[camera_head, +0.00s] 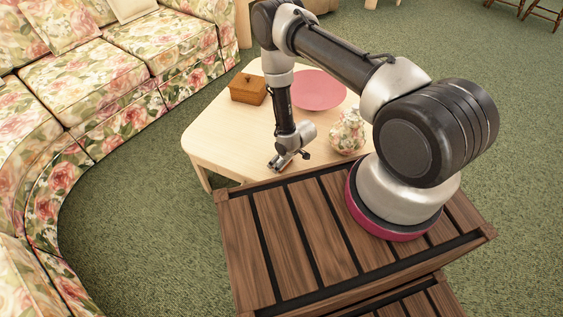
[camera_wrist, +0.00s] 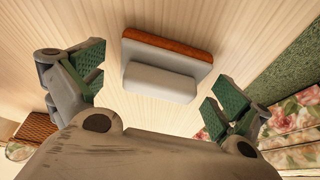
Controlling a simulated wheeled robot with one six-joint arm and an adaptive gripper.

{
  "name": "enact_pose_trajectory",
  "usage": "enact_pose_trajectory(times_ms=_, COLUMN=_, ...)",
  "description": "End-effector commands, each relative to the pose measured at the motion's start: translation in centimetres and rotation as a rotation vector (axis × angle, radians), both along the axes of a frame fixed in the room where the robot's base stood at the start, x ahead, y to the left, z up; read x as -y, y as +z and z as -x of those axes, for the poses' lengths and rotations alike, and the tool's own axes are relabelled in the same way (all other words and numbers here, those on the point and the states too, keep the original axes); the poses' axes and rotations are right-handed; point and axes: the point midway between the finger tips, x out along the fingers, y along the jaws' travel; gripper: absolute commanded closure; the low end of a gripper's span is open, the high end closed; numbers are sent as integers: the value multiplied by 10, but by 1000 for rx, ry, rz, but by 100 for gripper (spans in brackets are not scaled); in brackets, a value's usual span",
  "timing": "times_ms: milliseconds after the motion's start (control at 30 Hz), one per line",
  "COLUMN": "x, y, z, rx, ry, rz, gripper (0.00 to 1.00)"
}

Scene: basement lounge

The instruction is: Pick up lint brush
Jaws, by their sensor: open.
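The lint brush (camera_wrist: 164,68) lies on the pale wooden table in the wrist view, with a reddish-brown strip along its far edge and a light grey block-shaped part in front. My gripper (camera_wrist: 162,84) is open, its green-padded fingers on either side of the view. The brush shows between and slightly beyond the fingertips, and neither finger appears to touch it. In the head view my gripper (camera_head: 279,166) points down at the table's near edge. The brush cannot be made out clearly there.
The pale table (camera_head: 215,130) also bears a brown wooden box (camera_head: 248,89), a pink round plate (camera_head: 319,90) and a floral jar (camera_head: 347,132). A floral sofa (camera_head: 95,85) curves along the left. Green carpet (camera_head: 140,230) lies open between sofa and table.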

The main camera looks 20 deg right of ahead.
Motion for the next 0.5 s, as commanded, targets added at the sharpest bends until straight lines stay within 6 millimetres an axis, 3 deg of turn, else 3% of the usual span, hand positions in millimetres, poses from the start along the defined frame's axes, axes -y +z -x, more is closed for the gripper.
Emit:
enact_pose_trajectory(times_ms=133, x=0, y=0, z=0, rx=0, ry=0, rz=0, gripper=0)
enact_pose_trajectory(times_ms=400, x=0, y=0, z=0, rx=-1, ry=0, rz=1, gripper=45)
enact_pose_trajectory(times_ms=500, x=0, y=0, z=0, rx=-1, ry=0, rz=1, gripper=49)
